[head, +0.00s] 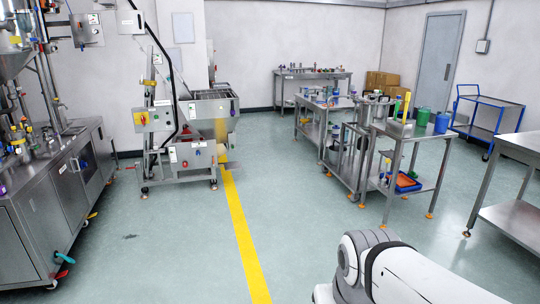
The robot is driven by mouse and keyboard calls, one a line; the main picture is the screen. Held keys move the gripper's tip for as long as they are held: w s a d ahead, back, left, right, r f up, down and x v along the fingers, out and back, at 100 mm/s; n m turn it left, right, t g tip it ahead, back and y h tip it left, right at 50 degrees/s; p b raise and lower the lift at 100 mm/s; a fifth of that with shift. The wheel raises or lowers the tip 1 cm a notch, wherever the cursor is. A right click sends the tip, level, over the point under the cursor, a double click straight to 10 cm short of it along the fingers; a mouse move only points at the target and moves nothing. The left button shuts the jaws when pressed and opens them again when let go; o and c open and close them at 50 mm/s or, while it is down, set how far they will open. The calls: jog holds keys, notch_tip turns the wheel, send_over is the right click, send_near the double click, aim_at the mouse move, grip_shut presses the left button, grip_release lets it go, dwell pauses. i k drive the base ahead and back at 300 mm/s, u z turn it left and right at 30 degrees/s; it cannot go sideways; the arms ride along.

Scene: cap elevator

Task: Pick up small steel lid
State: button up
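I cannot make out the small steel lid for certain in the head view. Several small items stand on the steel tables (428,133) right of centre, among them a steel pot-like vessel (372,112), but they are too small to tell apart. My gripper is out of view. Only a white and grey part of my arm shows at the bottom right.
A cap elevator machine (187,110) stands left of centre and a steel filling machine (65,185) at the left. A green canister (423,117), a blue canister (441,122), a blue trolley (487,113) and a steel bench (520,150) are at the right. The middle floor is clear.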

aim_at(376, 91)
jog(key=z, duration=0.1)
jog(key=i, duration=3.2)
jog(key=z, duration=0.5)
jog(key=i, duration=1.8)
jog(key=z, duration=0.6)
jog(key=i, duration=2.1)
jog(key=z, duration=0.3)
